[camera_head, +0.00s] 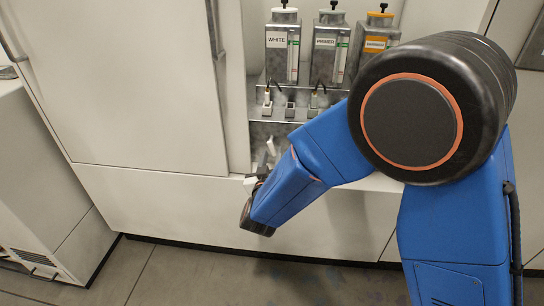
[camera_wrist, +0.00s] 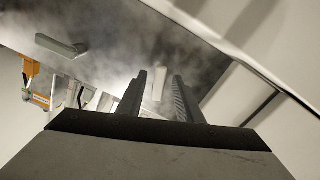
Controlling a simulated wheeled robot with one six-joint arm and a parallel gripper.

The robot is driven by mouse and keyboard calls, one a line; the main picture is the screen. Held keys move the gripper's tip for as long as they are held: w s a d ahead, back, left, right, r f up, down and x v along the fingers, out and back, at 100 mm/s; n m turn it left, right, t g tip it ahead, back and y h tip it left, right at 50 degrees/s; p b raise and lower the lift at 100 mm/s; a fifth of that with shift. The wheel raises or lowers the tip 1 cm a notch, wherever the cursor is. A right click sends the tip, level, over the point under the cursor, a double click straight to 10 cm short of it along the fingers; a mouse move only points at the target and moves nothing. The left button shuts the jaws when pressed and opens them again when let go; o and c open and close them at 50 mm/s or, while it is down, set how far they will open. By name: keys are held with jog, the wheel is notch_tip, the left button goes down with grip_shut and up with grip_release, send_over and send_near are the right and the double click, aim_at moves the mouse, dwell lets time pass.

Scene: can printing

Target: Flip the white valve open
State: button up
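The canister labelled WHITE (camera_head: 283,45) stands on a metal shelf at the left end of a row in the head view. A small valve fitting (camera_head: 267,106) sits on the shelf below it. A pale lever-like piece (camera_head: 271,147) shows lower down, just above my gripper (camera_head: 262,163); I cannot tell for sure that it is the white valve's handle. In the wrist view my gripper (camera_wrist: 160,78) has its two dark fingers apart. A pale upright piece (camera_wrist: 158,88) shows between or beyond them; contact cannot be told.
The canister labelled PRIMER (camera_head: 326,50) and an orange-topped canister (camera_head: 376,45) stand to the right. Other valve fittings (camera_head: 314,104) sit along the shelf (camera_head: 345,100). A white cabinet door (camera_head: 130,90) borders the recess on the left. My arm hides the right side.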

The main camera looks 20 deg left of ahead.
jog(key=shift+w, duration=0.1)
jog(key=shift+c, duration=0.6)
grip_shut()
jog(key=shift+a+m, duration=0.3)
jog(key=shift+m, duration=0.8)
jog(key=shift+a+m, duration=0.25)
jog(key=shift+m, duration=0.85)
jog(key=shift+o, duration=0.6)
grip_release()
jog(key=v, duration=1.7)
jog(key=shift+s, duration=0.35)
jog(key=shift+w+f, duration=0.1)
jog(key=shift+w, duration=0.05)
